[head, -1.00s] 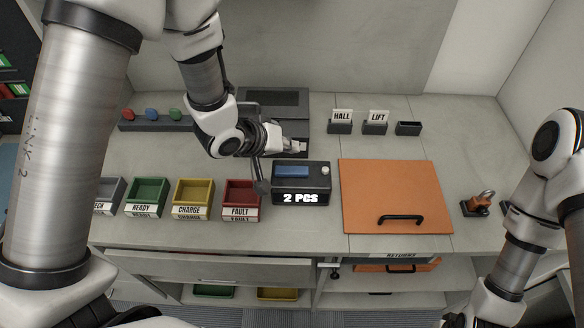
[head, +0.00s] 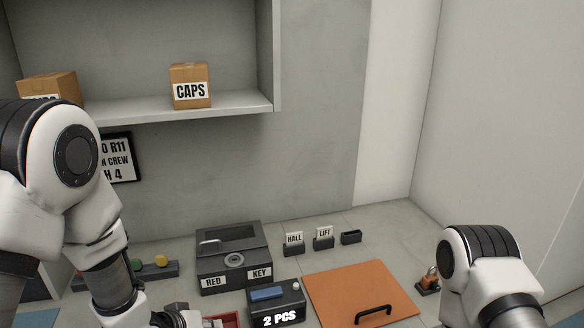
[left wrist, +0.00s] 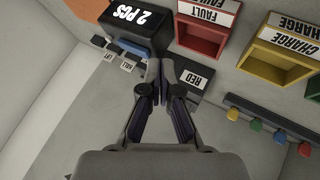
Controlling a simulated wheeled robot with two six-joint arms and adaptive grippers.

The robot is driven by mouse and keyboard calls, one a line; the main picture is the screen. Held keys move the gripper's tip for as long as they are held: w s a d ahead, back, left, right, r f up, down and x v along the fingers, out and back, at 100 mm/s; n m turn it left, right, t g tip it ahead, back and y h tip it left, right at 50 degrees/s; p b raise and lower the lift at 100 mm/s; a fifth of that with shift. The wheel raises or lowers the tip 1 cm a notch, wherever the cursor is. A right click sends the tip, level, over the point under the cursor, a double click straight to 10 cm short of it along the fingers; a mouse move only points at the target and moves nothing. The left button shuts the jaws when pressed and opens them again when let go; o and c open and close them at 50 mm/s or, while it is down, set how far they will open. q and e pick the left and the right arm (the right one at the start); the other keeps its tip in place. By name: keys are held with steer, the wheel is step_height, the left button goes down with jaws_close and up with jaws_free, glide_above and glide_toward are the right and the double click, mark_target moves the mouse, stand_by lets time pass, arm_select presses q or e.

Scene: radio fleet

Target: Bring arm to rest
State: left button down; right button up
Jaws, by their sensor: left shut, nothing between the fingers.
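My left arm (head: 110,265) comes in from the left in the head view, and its wrist reaches the bottom edge. My left gripper (left wrist: 160,75) shows in the left wrist view with its fingers together and nothing held. It hangs over the bench near the counter box marked 2 PCS (left wrist: 143,25) and the red FAULT bin (left wrist: 202,38), apart from both as far as I can tell. My right arm (head: 490,275) shows at the lower right of the head view; its gripper is out of the picture.
A dark RED KEY box (head: 234,257) stands at the back. The counter box (head: 277,302) and an orange panel with a black handle (head: 360,290) are in front. HALL (head: 294,243) and LIFT (head: 323,238) holders stand behind. A shelf (head: 150,108) carries cartons above.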

arm_select(q)
steer(key=s+f, duration=0.1)
steer(key=f, duration=0.2)
steer(key=s+a+f+g+y, duration=0.1)
steer(key=f, duration=0.2)
steer(key=s+f+g, duration=0.1)
steer(key=s+f, duration=0.1)
steer(key=f, duration=0.1)
steer(key=shift+a+f+y, duration=0.3)
steer(key=shift+a+f, duration=0.05)
steer(key=s+a+f+m+g+y, duration=0.1)
steer(key=s+a+f+g, duration=0.2)
steer(key=s+f, duration=0.5)
steer(key=s+a+f+m+g+y, duration=0.1)
steer(key=s+a+f+g+y, duration=0.15)
steer(key=s, duration=0.85)
step_height(320, 180, down, 12)
steer(key=b, duration=1.1)
steer(key=shift+s+a, duration=0.35)
steer(key=shift+s, duration=0.1)
arm_select(e)
step_height(320, 180, down, 12)
steer(key=w, duration=0.1)
steer(key=shift+w+d+r, duration=0.25)
steer(key=shift+d, duration=0.1)
arm_select(q)
steer(key=shift+r+h, duration=0.1)
steer(key=shift+h, duration=0.15)
steer(key=shift+w, duration=0.1)
